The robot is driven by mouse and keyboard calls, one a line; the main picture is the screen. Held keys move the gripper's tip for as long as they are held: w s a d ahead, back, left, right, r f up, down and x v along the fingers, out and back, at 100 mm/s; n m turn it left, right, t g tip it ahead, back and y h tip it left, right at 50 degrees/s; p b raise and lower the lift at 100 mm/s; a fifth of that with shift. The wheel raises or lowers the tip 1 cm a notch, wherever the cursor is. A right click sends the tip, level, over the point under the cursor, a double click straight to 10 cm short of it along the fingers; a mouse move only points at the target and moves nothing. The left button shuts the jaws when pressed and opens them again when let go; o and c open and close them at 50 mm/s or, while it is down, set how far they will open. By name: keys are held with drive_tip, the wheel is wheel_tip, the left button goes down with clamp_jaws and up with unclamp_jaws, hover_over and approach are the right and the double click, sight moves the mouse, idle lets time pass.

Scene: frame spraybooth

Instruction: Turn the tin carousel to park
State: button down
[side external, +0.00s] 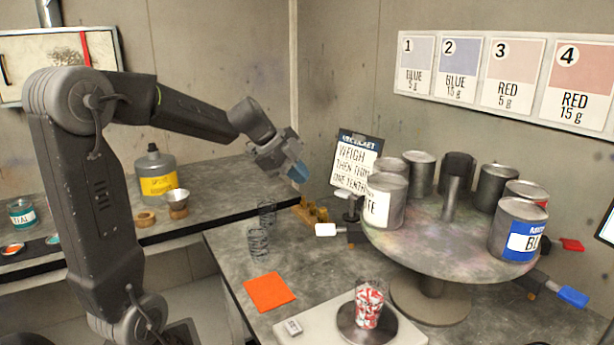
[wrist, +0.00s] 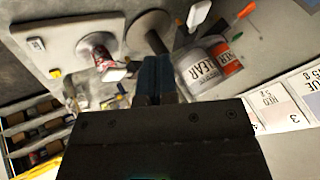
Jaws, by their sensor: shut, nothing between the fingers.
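The tin carousel (side external: 450,242) is a round, paint-stained turntable on a grey pedestal at the right in the side view. Tins stand around its rim, including a blue-labelled tin (side external: 518,230) at the front right and a white-labelled tin (side external: 385,203) at the left. Coloured handles stick out below it: white (side external: 327,230), blue (side external: 572,296) and red (side external: 572,244). My gripper (side external: 299,173) is shut and empty, in the air left of the carousel and apart from it. In the wrist view its blue fingers (wrist: 155,78) are together, beside a tin marked CLEAR (wrist: 203,70).
A glass of red-and-white contents (side external: 369,303) stands on a scale (side external: 330,325) in front of the carousel. A ticket board (side external: 356,160) stands behind. A yellow-labelled can (side external: 156,174) is on the back bench.

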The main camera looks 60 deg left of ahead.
sight(336, 193)
drive_tip(key=w+f, duration=0.6)
drive_tip(key=w, duration=0.2)
drive_tip(key=shift+w+f, duration=0.2)
drive_tip(key=shift+w+a+m, duration=0.3)
drive_tip(key=shift+w+a, duration=0.05)
drive_tip(key=shift+w, duration=0.3)
drive_tip(key=w+a+m+g+h, duration=0.1)
drive_tip(key=w+m, duration=0.3)
drive_tip(key=w, duration=0.8)
drive_tip(key=shift+w+a+h, duration=0.25)
drive_tip(key=shift+a+h, duration=0.55)
